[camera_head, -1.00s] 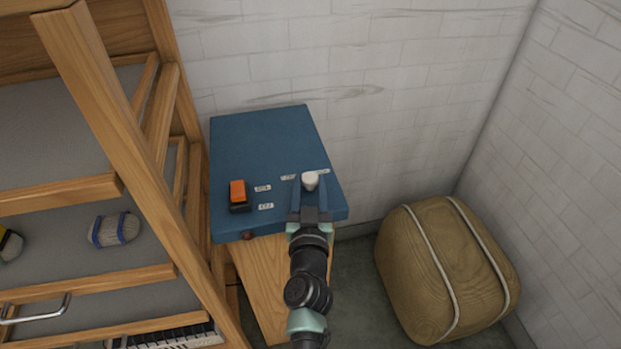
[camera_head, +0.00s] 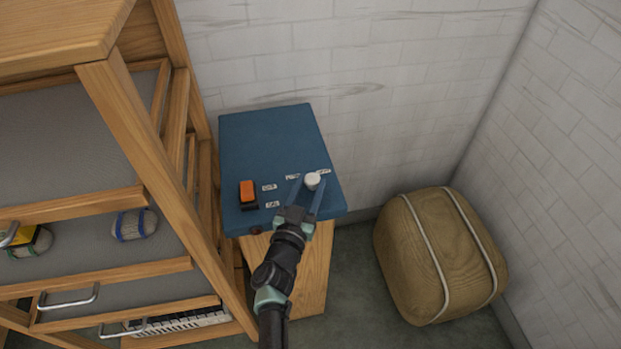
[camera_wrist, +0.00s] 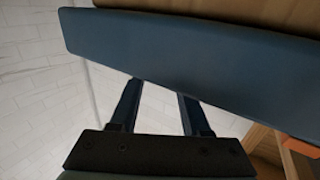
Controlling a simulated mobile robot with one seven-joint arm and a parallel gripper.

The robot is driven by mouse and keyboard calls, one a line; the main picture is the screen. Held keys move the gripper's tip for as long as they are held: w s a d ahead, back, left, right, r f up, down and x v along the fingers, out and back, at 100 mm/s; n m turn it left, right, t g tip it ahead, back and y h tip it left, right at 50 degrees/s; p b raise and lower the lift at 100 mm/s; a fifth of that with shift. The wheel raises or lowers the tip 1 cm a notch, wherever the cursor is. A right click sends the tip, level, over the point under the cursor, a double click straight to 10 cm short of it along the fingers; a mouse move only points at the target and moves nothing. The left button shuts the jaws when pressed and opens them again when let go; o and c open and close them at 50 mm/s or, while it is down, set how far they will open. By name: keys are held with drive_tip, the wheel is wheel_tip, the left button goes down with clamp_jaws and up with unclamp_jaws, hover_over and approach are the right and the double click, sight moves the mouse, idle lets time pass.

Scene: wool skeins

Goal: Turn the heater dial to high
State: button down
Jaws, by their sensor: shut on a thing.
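The heater dial is a small white knob (camera_head: 312,181) on the blue panel (camera_head: 262,135), near its right front corner. White labels (camera_head: 292,177) sit beside it; their text is too small to read. My gripper (camera_head: 308,187) reaches in from the front, its two blue fingers shut on the dial, one on each side. In the wrist view my fingers (camera_wrist: 160,105) reach to the edge of the blue panel (camera_wrist: 180,60); the dial is hidden there.
An orange switch (camera_head: 247,191) stands on the panel left of the dial. A wooden shelf (camera_head: 150,150) with wool skeins (camera_head: 134,225) is close on the left. A tan bundle (camera_head: 440,255) lies on the floor at right. A white brick wall (camera_head: 400,90) is behind.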

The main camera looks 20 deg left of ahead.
sight(264, 224)
drive_tip(key=m+h, duration=0.1)
drive_tip(key=h, duration=0.1)
drive_tip(key=m+h, duration=0.1)
drive_tip(key=shift+a+f+h, duration=0.1)
drive_tip(key=shift+a+h, duration=0.3)
drive_tip(key=shift+a+m+g+h+b, duration=0.1)
drive_tip(key=shift+m+g+h+b, duration=0.3)
drive_tip(key=shift+m+h+b, duration=0.7)
drive_tip(key=shift+m+h, duration=0.3)
drive_tip(key=shift+h, duration=0.4)
drive_tip(key=shift+c, duration=1.8)
unclamp_jaws()
drive_tip(key=p+v, duration=0.4)
drive_tip(key=v, duration=0.9)
drive_tip(key=shift+w, duration=0.1)
